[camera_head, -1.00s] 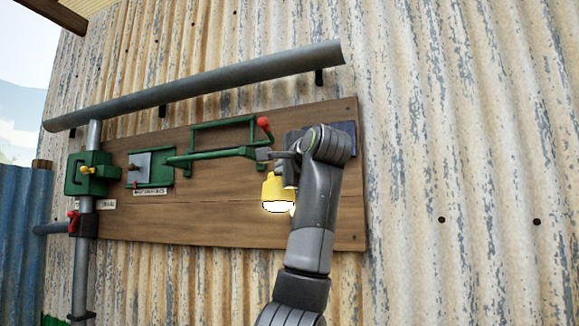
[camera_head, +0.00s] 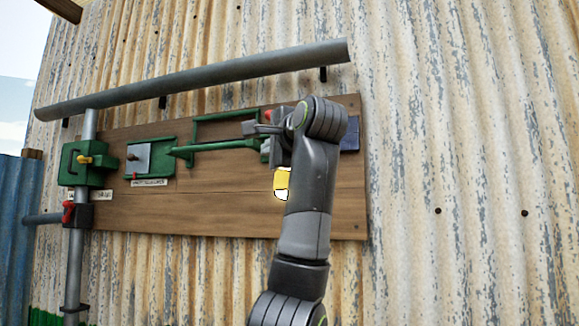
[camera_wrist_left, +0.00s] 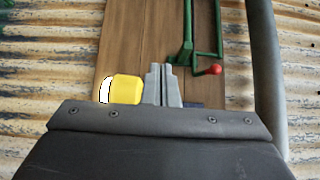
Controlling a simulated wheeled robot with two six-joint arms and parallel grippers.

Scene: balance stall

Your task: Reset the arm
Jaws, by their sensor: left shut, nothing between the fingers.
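A long green lever arm (camera_head: 215,147) runs across the wooden board. Its red knob (camera_head: 270,115) is partly hidden behind my gripper in the head view. My left gripper (camera_head: 252,128) is in front of the lever's right end in the head view. In the left wrist view its fingers (camera_wrist_left: 163,84) are together with nothing between them. I cannot tell whether it touches the lever. My right gripper is out of view.
A yellow weight-like piece with a white end (camera_head: 281,181) is partly hidden behind my arm. A green box (camera_head: 85,163) and a red valve handle (camera_head: 69,212) are on the left pipe. A grey pipe (camera_head: 195,78) slants above the board.

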